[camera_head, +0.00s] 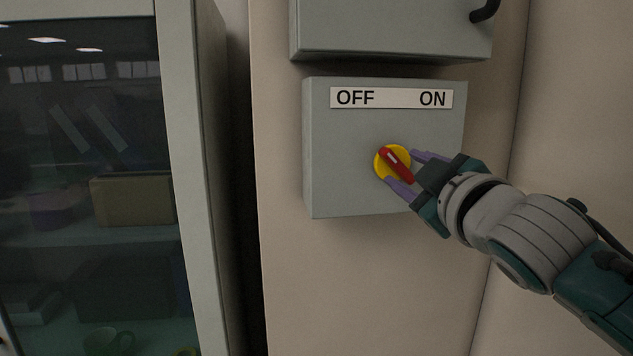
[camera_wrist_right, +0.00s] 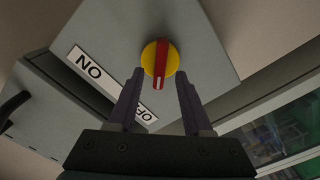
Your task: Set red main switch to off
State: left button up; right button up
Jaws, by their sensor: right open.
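The red main switch (camera_head: 396,162) is a red handle on a round yellow disc, mounted on the front of a grey box (camera_head: 340,160). A white label (camera_head: 392,98) above it reads OFF at left and ON at right. The handle is tilted, its upper end leaning left toward OFF. In the right wrist view the handle (camera_wrist_right: 161,60) has a white mark at its end on the OFF side. My right gripper (camera_head: 401,167) is open, its purple fingers on either side of the handle. Whether they touch it I cannot tell. My left gripper is out of view.
Another grey box (camera_head: 390,28) with a black handle (camera_head: 485,11) is mounted just above the switch box. A glass-fronted cabinet (camera_head: 178,150) holding several items stands at left. Bare wall lies below the switch box.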

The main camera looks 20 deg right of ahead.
jog(key=b+v, duration=0.2)
jog(key=v, duration=0.5)
jog(key=shift+s, duration=0.1)
jog(key=s+a+f+m+g+y+p, duration=0.1)
jog(key=s+a+f+g+p, duration=0.1)
jog(key=s, duration=0.6)
jog(key=s+a+f+m+g+y+p, duration=0.1)
jog(key=s+a+f+m+g+p, duration=0.1)
jog(key=s+a+f+g, duration=0.3)
jog(key=s+a+f+m+g+y+p, duration=0.1)
jog(key=s+a+f+g+y+p, duration=0.1)
jog(key=s+a+f+g+p, duration=0.2)
jog(key=s+f+g, duration=0.1)
jog(key=s+g, duration=0.2)
jog(key=s, duration=0.3)
jog(key=shift+s+a, duration=0.15)
jog(key=shift+s, duration=0.15)
jog(key=shift+f, duration=0.1)
dwell(0.4)
